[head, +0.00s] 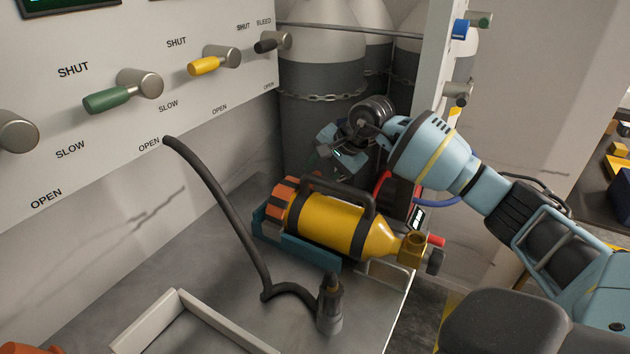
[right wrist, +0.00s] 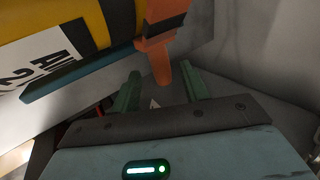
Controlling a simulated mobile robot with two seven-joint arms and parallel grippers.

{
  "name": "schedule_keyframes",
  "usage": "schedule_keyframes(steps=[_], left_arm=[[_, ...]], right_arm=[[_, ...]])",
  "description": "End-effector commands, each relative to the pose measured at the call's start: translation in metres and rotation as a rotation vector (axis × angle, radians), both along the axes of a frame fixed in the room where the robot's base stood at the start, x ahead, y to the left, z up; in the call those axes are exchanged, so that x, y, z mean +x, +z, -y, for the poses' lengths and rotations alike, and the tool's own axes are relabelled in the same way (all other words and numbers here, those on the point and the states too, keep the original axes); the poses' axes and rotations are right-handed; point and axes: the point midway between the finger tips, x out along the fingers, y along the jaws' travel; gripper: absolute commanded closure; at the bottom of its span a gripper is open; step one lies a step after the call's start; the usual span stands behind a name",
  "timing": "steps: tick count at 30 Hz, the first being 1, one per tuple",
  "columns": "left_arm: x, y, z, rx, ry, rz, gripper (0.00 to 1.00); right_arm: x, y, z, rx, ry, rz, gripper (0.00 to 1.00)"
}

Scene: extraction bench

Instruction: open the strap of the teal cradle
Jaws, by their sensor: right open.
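The teal cradle (head: 312,254) lies on the bench and holds a yellow cylinder (head: 312,222) on its side, with a dark handle on top. An orange strap (head: 284,192) wraps the cylinder's left end. In the right wrist view the strap's orange tab (right wrist: 159,60) hangs down beside the cradle's teal edge (right wrist: 80,76). My right gripper (head: 324,152) is behind the cylinder in the head view. Its green fingers (right wrist: 161,90) are open, with the tab's lower end between them in the picture. Contact cannot be told. My left gripper is not in view.
A black hose (head: 218,195) runs from the panel to a nozzle (head: 330,308) standing in front of the cradle. A pale tray rim (head: 150,318) lies at front left. Chained grey cylinders (head: 318,115) stand behind. An orange thing (head: 32,348) is cut off at bottom left.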

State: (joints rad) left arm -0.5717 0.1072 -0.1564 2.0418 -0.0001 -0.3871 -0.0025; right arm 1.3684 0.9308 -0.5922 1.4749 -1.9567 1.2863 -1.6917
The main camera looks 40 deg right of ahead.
Motion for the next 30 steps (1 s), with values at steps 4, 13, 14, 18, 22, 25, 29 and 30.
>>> schedule_keyframes(steps=[4, 13, 14, 18, 22, 25, 29, 30], left_arm=[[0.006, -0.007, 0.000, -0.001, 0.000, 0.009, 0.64], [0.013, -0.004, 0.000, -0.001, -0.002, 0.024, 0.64], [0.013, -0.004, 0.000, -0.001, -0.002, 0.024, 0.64], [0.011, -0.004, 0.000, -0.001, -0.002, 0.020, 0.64], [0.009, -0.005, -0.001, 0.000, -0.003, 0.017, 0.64], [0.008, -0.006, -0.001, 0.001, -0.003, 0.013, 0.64], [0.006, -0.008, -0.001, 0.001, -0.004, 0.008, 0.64], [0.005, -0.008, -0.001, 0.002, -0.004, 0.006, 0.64]], right_arm=[[0.008, -0.014, -0.003, 0.001, 0.001, 0.000, 0.55], [0.011, -0.016, -0.004, -0.001, 0.001, 0.003, 0.55], [0.011, -0.016, -0.005, -0.001, 0.001, 0.003, 0.55], [0.011, -0.016, -0.004, 0.000, 0.001, 0.001, 0.67], [0.011, -0.016, -0.004, 0.000, 0.001, 0.001, 0.84], [0.011, -0.016, -0.004, 0.000, 0.001, 0.001, 0.97], [0.011, -0.016, -0.004, 0.000, 0.001, 0.001, 1.00], [0.011, -0.016, -0.004, 0.000, 0.001, 0.001, 1.00]])
